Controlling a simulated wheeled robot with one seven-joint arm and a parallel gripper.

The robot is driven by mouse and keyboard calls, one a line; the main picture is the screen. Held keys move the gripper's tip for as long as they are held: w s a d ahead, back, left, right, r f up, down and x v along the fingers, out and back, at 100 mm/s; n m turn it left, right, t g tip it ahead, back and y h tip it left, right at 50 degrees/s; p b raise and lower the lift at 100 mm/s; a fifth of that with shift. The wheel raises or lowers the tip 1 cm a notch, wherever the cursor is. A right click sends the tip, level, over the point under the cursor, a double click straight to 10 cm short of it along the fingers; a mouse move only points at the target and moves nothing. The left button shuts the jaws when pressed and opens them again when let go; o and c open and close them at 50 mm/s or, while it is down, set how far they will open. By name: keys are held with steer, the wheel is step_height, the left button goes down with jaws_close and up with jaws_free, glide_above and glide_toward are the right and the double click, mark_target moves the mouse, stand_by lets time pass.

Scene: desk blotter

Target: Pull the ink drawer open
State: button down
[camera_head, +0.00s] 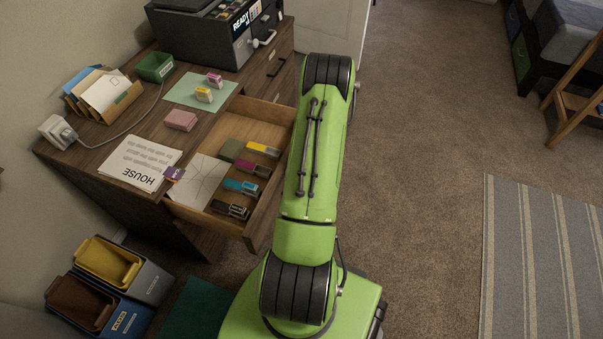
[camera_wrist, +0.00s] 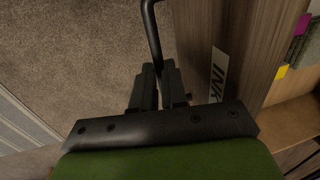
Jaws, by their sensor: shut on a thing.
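The ink drawer (camera_head: 272,187) is wooden and stands pulled out from the desk in the head view, with its inside showing. Its front (camera_wrist: 232,35) carries a white INK label (camera_wrist: 218,75) in the wrist view. A dark bar handle (camera_wrist: 151,30) runs beside the drawer front. My gripper (camera_wrist: 160,78) is shut on this handle, with its dark fingers close on both sides of it. In the head view my green arm hides the gripper and the handle.
In the drawer lie several cartridges, including yellow (camera_head: 262,149) and cyan (camera_head: 241,187), and a lined sheet (camera_head: 200,180). A printer (camera_head: 205,35), green mat (camera_head: 190,92) and papers (camera_head: 140,160) are on the desk. Bins (camera_head: 120,270) stand at lower left.

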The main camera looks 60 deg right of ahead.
steer(key=shift+s, duration=0.1)
steer(key=c, duration=1.2)
jaws_free()
steer(key=shift+o, duration=0.2)
steer(key=s+r+p, duration=0.3)
steer(key=r+p, duration=0.1)
steer(key=r, duration=1.1)
steer(key=shift+r+p, duration=0.25)
steer(key=shift+p, duration=0.1)
steer(key=shift+d, duration=0.15)
